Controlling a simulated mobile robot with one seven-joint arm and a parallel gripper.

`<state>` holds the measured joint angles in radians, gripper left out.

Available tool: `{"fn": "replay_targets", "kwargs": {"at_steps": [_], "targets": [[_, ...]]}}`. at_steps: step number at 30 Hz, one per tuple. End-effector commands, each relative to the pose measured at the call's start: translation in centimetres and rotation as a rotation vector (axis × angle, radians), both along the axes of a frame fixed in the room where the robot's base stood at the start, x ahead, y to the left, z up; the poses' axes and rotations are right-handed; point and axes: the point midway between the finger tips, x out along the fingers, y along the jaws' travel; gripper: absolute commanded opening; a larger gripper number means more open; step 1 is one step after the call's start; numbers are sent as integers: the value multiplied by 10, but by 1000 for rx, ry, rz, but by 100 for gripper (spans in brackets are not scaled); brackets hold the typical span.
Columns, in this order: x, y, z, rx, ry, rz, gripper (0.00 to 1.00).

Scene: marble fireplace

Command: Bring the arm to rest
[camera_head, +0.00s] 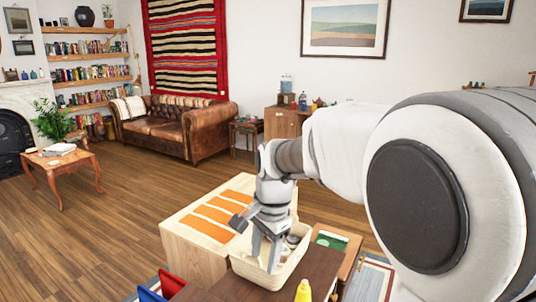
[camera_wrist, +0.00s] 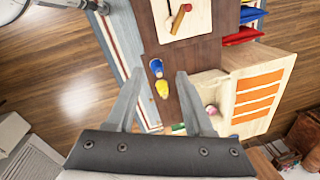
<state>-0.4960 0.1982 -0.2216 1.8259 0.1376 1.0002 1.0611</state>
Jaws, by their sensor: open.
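My gripper (camera_head: 270,258) hangs fingers-down in the head view, in front of or above a cream tray (camera_head: 245,268) that holds some small items. I cannot tell how far above the tray it is. In the wrist view my gripper (camera_wrist: 160,80) has its two fingers wide apart with nothing held between them. A blue bottle (camera_wrist: 156,67) and a yellow bottle (camera_wrist: 162,89) stand on the dark wooden top beyond the fingertips. My arm reaches in from the right of the head view.
A pale wooden cabinet with orange strips (camera_head: 211,214) adjoins the tray. The yellow bottle (camera_head: 303,291) shows at the bottom edge. A pale board (camera_wrist: 195,25) with a red-and-wood tool lies on the dark top. A leather sofa (camera_head: 178,128) and low table (camera_head: 62,170) stand farther back; floor between is clear.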

Motion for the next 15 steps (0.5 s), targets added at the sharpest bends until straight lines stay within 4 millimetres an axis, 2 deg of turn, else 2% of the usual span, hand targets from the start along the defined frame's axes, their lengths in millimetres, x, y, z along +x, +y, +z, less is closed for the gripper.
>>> {"fn": "replay_targets", "kwargs": {"at_steps": [1, 6, 15], "targets": [[-8, -12, 14, 7, -24, 31, 52], [-38, -45, 44, 5, -98, 161, 52], [-98, -94, 78, -58, -238, 397, 52]]}}
